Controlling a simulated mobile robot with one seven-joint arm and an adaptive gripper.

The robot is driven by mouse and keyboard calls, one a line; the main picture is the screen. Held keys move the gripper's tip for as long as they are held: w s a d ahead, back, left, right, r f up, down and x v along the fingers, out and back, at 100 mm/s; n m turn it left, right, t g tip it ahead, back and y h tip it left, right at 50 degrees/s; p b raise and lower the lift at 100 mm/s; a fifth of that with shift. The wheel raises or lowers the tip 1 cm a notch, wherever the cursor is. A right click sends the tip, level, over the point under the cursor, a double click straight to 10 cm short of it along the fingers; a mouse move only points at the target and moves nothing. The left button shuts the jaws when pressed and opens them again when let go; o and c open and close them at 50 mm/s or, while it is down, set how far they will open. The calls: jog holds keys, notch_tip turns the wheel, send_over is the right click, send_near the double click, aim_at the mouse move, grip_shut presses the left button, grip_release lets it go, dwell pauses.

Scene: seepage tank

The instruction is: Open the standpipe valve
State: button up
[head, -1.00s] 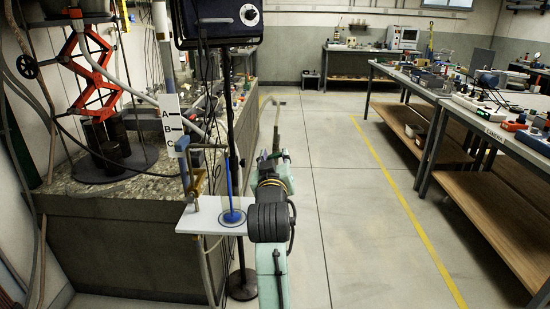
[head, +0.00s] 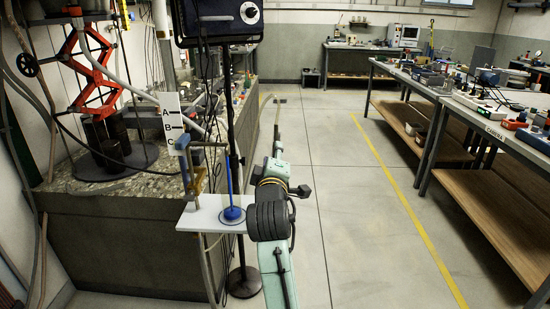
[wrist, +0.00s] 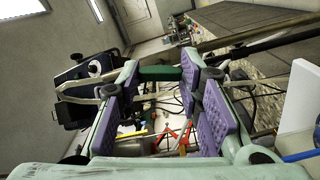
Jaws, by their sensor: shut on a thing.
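My gripper (wrist: 160,77) shows in the wrist view, its two purple-padded fingers on either side of a green bar-like handle (wrist: 161,72). The fingers are shut on this handle, which spans the gap near their tips. I take it for the standpipe valve's handle; its joint to the pipe cannot be made out. My wrist hides the fingers and the valve there.
The tank (head: 110,240) stands left, with a white A-B-C plate (head: 172,122) and a small white shelf (head: 205,217) at its edge. Workbenches (head: 500,130) stand right; the floor between is clear.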

jog(key=n, duration=0.4)
jog(key=shift+n+b, duration=0.3)
jog(key=shift+b, duration=0.05)
dwell(0.3)
jog(key=shift+f, duration=0.1)
dwell(1.2)
jog(key=o, duration=1.2)
jog(key=shift+c, duration=0.2)
jog(key=shift+s, duration=0.1)
jog(key=s, duration=0.7)
jog(key=shift+s, duration=0.15)
jog(key=shift+a, duration=0.1)
